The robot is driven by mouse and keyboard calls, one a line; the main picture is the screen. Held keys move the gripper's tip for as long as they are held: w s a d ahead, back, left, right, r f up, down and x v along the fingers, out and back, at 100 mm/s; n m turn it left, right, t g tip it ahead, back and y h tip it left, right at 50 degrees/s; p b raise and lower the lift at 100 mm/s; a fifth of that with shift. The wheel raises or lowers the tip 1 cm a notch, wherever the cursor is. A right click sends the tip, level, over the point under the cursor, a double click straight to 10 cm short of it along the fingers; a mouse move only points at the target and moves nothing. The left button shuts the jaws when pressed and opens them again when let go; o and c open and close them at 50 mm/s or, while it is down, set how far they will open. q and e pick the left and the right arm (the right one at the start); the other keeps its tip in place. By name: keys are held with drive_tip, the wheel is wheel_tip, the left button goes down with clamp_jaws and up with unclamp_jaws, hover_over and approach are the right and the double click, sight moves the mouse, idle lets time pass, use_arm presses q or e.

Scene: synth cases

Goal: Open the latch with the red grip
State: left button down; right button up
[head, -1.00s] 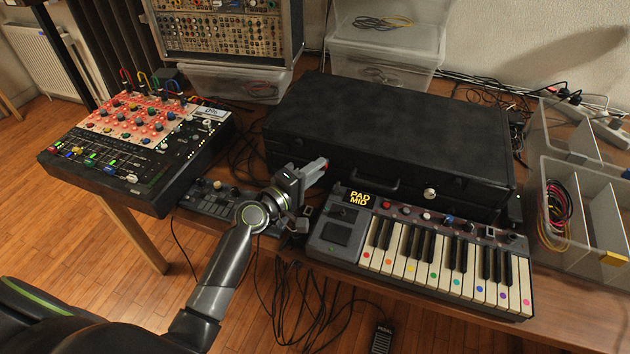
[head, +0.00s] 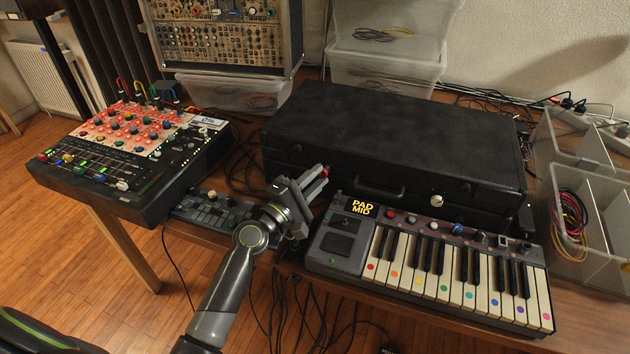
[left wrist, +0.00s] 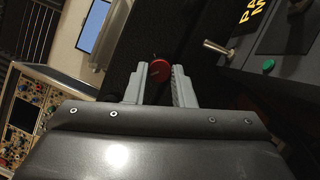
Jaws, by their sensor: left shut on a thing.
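The black case (head: 390,125) lies closed on the table behind the keyboard. The red grip (head: 326,171) of its latch shows at the left of the case's front. My left gripper (head: 312,180) reaches it from the front left and is shut on it. In the left wrist view, the round red grip (left wrist: 159,71) sits between the two grey fingers, near their tips. The latch body is mostly hidden by the gripper. A round pale knob (head: 436,200) shows on the right of the case front. My right gripper is not in view.
The keyboard (head: 345,245) stands close in front of the case, just right of my left gripper. A small control box (head: 212,211) and a mixer (head: 130,150) lie to the left. A clear divided bin (head: 562,215) stands at the right. Black cables hang below the table edge.

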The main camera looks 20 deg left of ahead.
use_arm(q)
drive_tip(key=c, duration=1.2)
unclamp_jaws()
drive_tip(key=shift+c, duration=0.2)
